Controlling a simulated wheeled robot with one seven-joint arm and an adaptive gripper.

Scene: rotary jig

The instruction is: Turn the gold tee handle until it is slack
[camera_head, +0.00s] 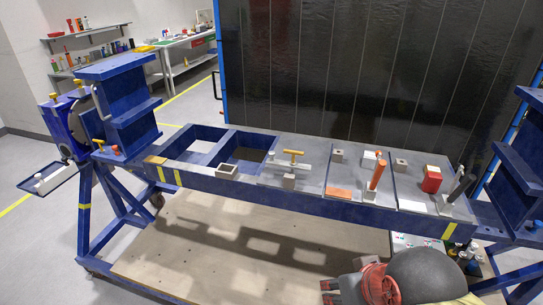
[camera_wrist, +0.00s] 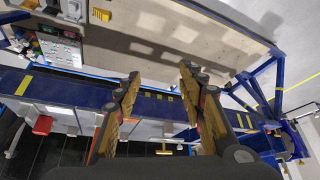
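The gold tee handle (camera_head: 293,152) has a yellow crossbar. It sits beside a pale clamp arm and a small grey block (camera_head: 289,181) on a grey plate of the blue frame. In the wrist view a small yellow bar, which looks like the same handle (camera_wrist: 163,152), shows low between the fingers, beyond them. My gripper (camera_wrist: 161,75) is open with its fingers wide apart and nothing between the tips. The fingers are apart from the handle.
The blue beam (camera_head: 320,204) carries an orange upright handle (camera_head: 377,175), a red block (camera_head: 432,179) and a black-handled clamp (camera_head: 460,187). Blue end posts (camera_head: 126,105) rise at both sides. A dark panel (camera_head: 370,70) stands behind. Open pockets lie left of the handle.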

